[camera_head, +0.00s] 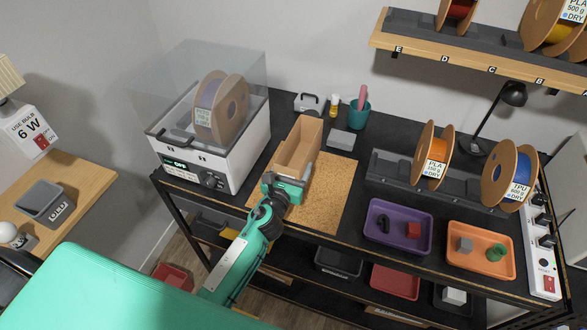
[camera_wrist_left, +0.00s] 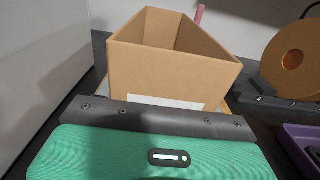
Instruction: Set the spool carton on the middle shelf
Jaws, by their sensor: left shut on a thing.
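The spool carton (camera_head: 298,150) is an open-topped tan cardboard box standing upright at the cork mat on the black workbench. In the left wrist view the carton (camera_wrist_left: 160,72) fills the upper middle, with a white label low on its near face. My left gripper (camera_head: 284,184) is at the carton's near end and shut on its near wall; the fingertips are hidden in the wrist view. Below the bench top, a dark shelf (camera_head: 287,247) carrying bins shows partly; I cannot tell for sure which level is the middle one. My right gripper is out of view.
The cork mat (camera_head: 325,195) lies under and right of the carton. A white dryer (camera_head: 220,150) with a clear lid stands left. A purple tray (camera_head: 398,245), an orange tray (camera_head: 481,268) and spools on a dark rack (camera_head: 400,178) occupy the right.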

